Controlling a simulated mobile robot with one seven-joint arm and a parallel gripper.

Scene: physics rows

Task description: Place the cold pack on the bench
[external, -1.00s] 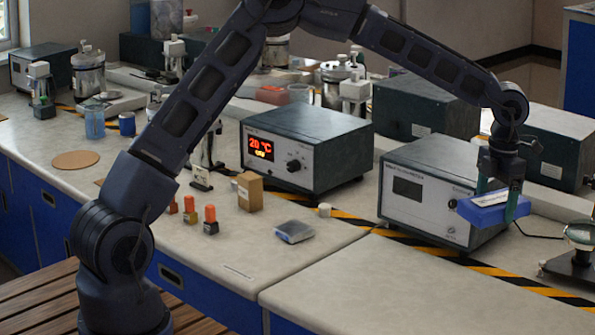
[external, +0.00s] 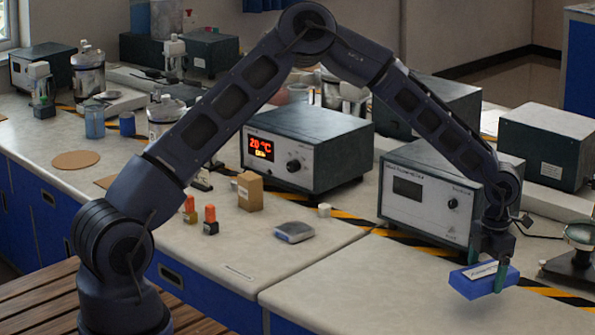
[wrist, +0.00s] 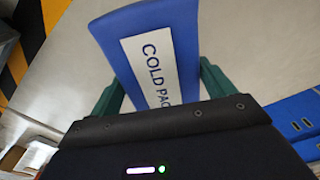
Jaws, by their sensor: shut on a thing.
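The cold pack (external: 480,281) is a blue slab with a white label, held in my gripper (external: 490,277) at the right of the external view. My gripper is shut on it, with a green finger on each side. The pack looks a little above the bench (external: 390,288), in front of the striped tape; the exact gap is hard to tell. In the wrist view the cold pack (wrist: 140,45) shows its label reading "COLD PAC", the rest hidden by my gripper's body. Bare bench top (wrist: 250,50) lies beneath it.
A spectrophotometer-like box (external: 430,200) stands behind the pack. A dark stand with a dish (external: 578,250) is to its right. A small grey scale-like item (external: 294,232) lies left. The front right bench top is clear, ending at a blue-fronted edge.

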